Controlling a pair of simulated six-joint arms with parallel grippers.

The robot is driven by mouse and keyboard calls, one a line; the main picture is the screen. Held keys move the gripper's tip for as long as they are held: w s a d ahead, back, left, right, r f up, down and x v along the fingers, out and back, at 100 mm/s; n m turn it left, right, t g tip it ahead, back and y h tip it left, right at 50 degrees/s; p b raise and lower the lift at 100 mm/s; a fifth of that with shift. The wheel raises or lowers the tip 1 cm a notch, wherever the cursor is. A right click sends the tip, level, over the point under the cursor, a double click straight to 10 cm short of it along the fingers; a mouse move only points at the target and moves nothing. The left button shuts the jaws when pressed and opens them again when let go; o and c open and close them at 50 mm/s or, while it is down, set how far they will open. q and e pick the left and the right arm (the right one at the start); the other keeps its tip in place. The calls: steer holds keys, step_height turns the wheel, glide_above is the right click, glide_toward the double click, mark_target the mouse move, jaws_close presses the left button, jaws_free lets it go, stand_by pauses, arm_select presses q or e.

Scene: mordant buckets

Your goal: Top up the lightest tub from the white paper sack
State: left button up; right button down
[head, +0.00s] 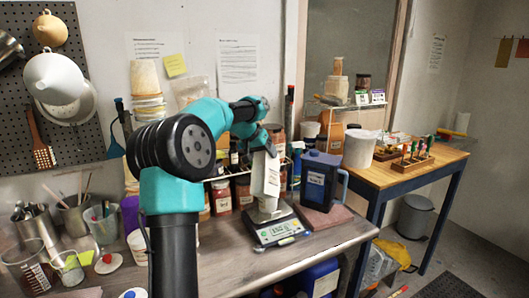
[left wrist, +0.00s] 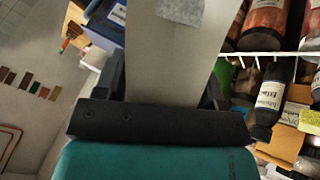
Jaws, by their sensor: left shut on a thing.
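My left gripper (head: 265,150) is shut on a white paper sack (head: 266,175) with a small printed label. It holds the sack above a scale (head: 278,230) on the bench. In the left wrist view the sack (left wrist: 172,60) fills the space between the fingers, with a grey label near the top. A white tub (head: 360,148) stands on the wooden table at right. I cannot tell which tub is lightest. My right gripper is not in view.
A dark blue jug (head: 320,180) stands close to the right of the scale. Jars on a rack (head: 221,198) stand behind it. A purple tub (head: 130,212) and cups are left of my arm. The bench front (head: 225,262) is fairly clear.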

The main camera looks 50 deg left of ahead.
arm_select(q)
steer(key=shift+w+a+f+n+g+h, duration=0.2)
steer(key=shift+w+f+n+g+h, duration=0.05)
steer(key=shift+f+g+h, duration=0.35)
steer(key=shift+w+a+f+n+g+h, duration=0.25)
steer(key=shift+f+g+h, duration=0.2)
steer(key=shift+f+g, duration=0.2)
steer(key=shift+w+a+f+n+g+h, duration=0.2)
steer(key=shift+w+f+g+h, duration=0.05)
steer(key=shift+f+g+h, duration=0.35)
steer(key=shift+f, duration=0.1)
stand_by(0.4)
steer(key=shift+w+a+f+g+h, duration=0.1)
steer(key=shift+a+f+g+h, duration=0.1)
steer(key=shift+f+g+h, duration=0.1)
stand_by(0.9)
steer(key=shift+w+a+f+g+h, duration=0.1)
steer(key=shift+w+f+g+h, duration=0.15)
steer(key=shift+f, duration=0.2)
steer(key=shift+f, duration=0.1)
stand_by(0.9)
steer(key=shift+a+f+n, duration=0.15)
steer(key=shift+f+n, duration=0.15)
steer(key=shift+f, duration=0.05)
steer(key=shift+w+h, duration=0.1)
steer(key=shift+h, duration=0.2)
stand_by(0.7)
